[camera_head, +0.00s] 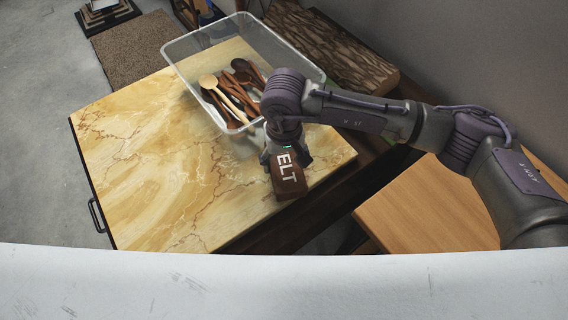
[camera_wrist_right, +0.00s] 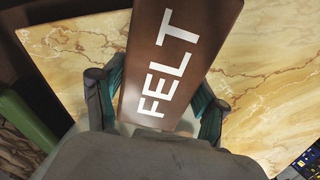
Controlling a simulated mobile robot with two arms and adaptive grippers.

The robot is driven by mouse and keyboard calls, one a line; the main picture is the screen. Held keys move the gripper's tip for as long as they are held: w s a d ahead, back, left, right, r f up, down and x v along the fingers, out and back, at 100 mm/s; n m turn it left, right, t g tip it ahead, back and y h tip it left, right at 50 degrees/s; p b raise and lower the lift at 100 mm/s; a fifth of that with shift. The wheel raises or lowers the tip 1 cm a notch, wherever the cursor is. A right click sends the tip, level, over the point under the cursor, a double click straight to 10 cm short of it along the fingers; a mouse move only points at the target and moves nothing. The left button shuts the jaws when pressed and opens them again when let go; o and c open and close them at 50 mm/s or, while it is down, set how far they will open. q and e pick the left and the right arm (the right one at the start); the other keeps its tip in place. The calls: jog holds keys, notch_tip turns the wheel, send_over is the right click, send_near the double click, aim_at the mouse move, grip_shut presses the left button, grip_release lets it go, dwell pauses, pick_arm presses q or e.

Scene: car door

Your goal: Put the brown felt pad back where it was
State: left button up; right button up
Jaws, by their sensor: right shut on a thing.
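The brown felt pad (camera_head: 289,181) is a brown block with white lettering, of which "ELT" shows in the head view. In the right wrist view the felt pad (camera_wrist_right: 178,50) reads "FELT" and sits between the two fingers. My right gripper (camera_head: 284,160) is shut on the pad, over the right front part of the yellow marbled tabletop (camera_head: 150,170). It also shows in the wrist view (camera_wrist_right: 158,105). I cannot tell whether the pad touches the tabletop. My left gripper is not in view.
A clear plastic bin (camera_head: 190,48) with several wooden spoons (camera_head: 236,90) stands at the back of the table, behind my right gripper. A bark-patterned block (camera_head: 330,50) lies behind it. A wooden surface (camera_head: 430,205) is at the right. The table's left half is clear.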

aim_at(284, 167)
notch_tip(284, 167, down, 3)
jog(key=shift+f, duration=0.2)
jog(key=o, duration=1.1)
jog(key=shift+r, duration=0.1)
jog(key=shift+r+p, duration=0.25)
jog(key=shift+p, duration=0.05)
notch_tip(284, 167, up, 12)
jog(key=shift+f+b, duration=0.1)
jog(key=shift+b, duration=0.5)
jog(key=shift+s+f, duration=0.1)
